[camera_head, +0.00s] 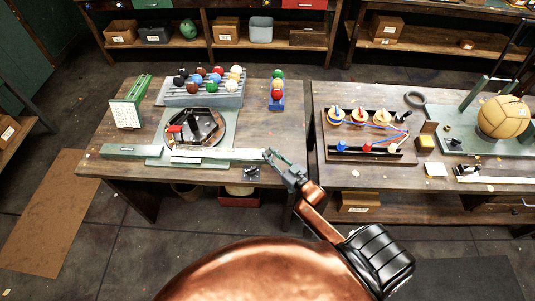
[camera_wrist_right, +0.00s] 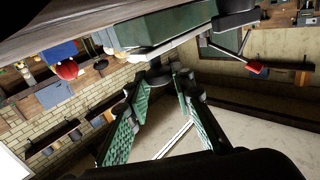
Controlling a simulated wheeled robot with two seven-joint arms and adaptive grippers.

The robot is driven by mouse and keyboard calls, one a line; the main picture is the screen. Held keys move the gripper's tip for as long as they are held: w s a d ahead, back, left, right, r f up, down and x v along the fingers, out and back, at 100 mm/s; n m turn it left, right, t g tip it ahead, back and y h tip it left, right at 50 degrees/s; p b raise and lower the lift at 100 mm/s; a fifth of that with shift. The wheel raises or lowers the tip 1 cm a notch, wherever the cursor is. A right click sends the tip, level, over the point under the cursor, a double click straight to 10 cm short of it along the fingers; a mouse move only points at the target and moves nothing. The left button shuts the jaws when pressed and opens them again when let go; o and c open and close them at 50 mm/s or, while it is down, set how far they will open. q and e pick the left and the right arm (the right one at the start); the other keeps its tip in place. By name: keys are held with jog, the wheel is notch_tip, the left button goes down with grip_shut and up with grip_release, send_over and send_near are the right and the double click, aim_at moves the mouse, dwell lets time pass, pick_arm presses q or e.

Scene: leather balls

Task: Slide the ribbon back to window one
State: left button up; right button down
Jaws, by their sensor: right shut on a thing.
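A long pale ribbon (camera_head: 240,154) runs along the front edge of the left table, through a flat green holder (camera_head: 125,152). Its right end reaches past the holder. My right gripper (camera_head: 268,155) is at that right end and shut on it. In the right wrist view the green-padded fingers of my right gripper (camera_wrist_right: 160,78) meet near the end of the white strip (camera_wrist_right: 165,45), beside the green holder (camera_wrist_right: 160,25). The fingertips partly hide the contact. Window markings are too small to read. My left gripper is not in view.
Behind the holder stand a round dark tray (camera_head: 197,128), a rack of coloured balls (camera_head: 205,90) and a white lettered board (camera_head: 125,115). A small dark object (camera_head: 251,172) lies near the gripper. The right table holds a ball board (camera_head: 365,135) and a large tan ball (camera_head: 503,117).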

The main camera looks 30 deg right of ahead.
jog(key=shift+s+d, duration=0.1)
jog(key=shift+d, duration=0.1)
jog(key=c, duration=2)
grip_release()
jog(key=shift+d, duration=0.1)
jog(key=o, duration=0.3)
jog(key=shift+s, duration=0.1)
jog(key=s, duration=0.4)
jog(key=s+d, duration=0.1)
jog(key=s, duration=0.6)
jog(key=shift+s+d, duration=0.35)
jog(key=shift+s, duration=0.05)
